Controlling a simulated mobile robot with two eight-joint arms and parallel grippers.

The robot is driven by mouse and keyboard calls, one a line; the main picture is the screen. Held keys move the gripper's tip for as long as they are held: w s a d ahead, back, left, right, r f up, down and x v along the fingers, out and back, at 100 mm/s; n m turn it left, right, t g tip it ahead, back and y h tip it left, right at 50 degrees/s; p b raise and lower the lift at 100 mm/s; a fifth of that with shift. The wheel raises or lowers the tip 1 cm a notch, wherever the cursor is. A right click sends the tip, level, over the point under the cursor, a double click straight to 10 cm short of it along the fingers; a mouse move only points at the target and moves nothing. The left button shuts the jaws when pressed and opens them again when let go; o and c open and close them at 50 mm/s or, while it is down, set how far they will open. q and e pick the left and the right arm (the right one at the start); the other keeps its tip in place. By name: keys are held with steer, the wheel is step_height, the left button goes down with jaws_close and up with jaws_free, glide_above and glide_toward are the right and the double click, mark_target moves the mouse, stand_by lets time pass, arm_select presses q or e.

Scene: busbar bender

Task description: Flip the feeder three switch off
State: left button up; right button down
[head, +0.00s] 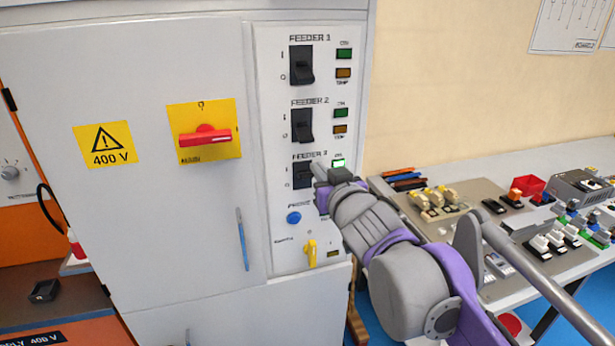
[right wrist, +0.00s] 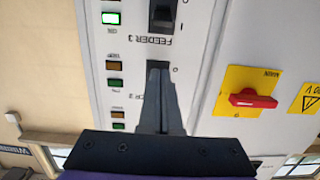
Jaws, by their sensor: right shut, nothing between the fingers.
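The feeder three switch (head: 302,174) is a black rocker on the white panel strip, third from the top. My right gripper partly hides it in the head view. It also shows at the top edge of the right wrist view (right wrist: 163,14), upside down and cut off. Its green lamp (head: 338,163) is lit, and it glows in the right wrist view (right wrist: 110,18) too. My right gripper (head: 322,180) is shut and empty, close in front of the panel at the switch's right side. I cannot tell whether it touches. My left gripper is out of view.
The feeder 1 switch (head: 301,65) and feeder 2 switch (head: 302,125) sit above, their green lamps dark. A blue button (head: 293,218) and yellow lever (head: 311,252) are below. A red handle (head: 205,136) is left. A bench (head: 470,160) with parts stands right.

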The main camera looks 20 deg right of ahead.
mark_target(301, 148)
steer(key=shift+w+r, duration=0.1)
steer(key=w, duration=0.3)
steer(key=w+p, duration=0.1)
steer(key=w, duration=0.2)
steer(key=w+f, duration=0.1)
steer(key=w, duration=0.2)
steer(key=shift+w+a, duration=0.15)
steer(key=shift+w, duration=0.15)
steer(key=f, duration=0.1)
steer(key=s+f, duration=0.1)
steer(key=f, duration=0.1)
steer(key=shift+s+f, duration=0.2)
steer(key=shift+s, duration=0.1)
steer(key=shift+f, duration=0.2)
steer(key=shift+p, duration=0.65)
steer(key=shift+t, duration=0.3)
